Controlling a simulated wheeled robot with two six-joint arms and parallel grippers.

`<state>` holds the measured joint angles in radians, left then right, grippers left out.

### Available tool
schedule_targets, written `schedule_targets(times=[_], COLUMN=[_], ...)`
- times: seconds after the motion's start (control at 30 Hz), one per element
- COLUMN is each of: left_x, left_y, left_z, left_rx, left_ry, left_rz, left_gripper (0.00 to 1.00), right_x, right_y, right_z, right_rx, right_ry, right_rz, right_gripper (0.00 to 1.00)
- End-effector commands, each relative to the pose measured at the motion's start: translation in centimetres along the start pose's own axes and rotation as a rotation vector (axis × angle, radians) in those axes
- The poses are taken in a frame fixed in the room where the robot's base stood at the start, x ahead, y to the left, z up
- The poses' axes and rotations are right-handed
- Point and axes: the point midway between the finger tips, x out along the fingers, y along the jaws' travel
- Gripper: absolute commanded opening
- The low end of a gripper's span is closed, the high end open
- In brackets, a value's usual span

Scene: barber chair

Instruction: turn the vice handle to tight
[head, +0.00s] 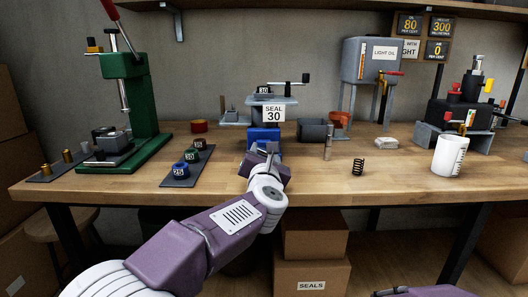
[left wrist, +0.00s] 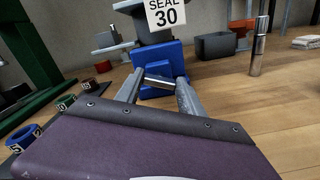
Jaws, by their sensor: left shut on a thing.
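The blue vice (head: 264,134) stands at the middle of the workbench, behind my left gripper. It also shows in the left wrist view (left wrist: 160,60), beyond the fingers. A short grey bar, which looks like the vice handle (left wrist: 157,82), lies across between the fingertips in front of the blue body. My left gripper (head: 262,160) is at the vice's front, and its fingers (left wrist: 158,90) are shut on this bar. A "SEAL 30" sign (head: 273,113) hangs above the vice. The handle is mostly hidden by my gripper in the head view. My right gripper is out of view.
A green press (head: 145,95) and a mat with ring seals (head: 178,180) are on the left. The front right benchtop has free room.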

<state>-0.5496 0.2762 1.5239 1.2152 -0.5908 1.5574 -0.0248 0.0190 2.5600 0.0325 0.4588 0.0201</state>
Motion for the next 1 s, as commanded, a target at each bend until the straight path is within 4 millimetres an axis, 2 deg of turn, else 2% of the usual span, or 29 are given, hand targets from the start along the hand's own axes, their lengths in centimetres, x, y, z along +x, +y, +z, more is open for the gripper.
schedule_targets(times=[0.4,0.9,0.93,1.0], left_x=[0.0,0.0,0.0,0.0], left_y=[-0.09,-0.13,-0.13,-0.13], left_z=[-0.01,-0.06,-0.06,-0.06], left_rx=[0.169,0.187,0.187,0.187], left_ry=[0.001,0.0,0.001,0.001], left_rz=[0.0,-0.001,-0.001,-0.001], left_gripper=[0.05,0.05,0.51,0.67], right_x=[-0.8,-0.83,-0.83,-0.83], right_y=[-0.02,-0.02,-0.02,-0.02], right_z=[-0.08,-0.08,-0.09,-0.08], right_rx=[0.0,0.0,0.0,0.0], right_ry=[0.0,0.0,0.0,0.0], right_rz=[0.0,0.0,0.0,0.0], right_gripper=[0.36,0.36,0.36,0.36])
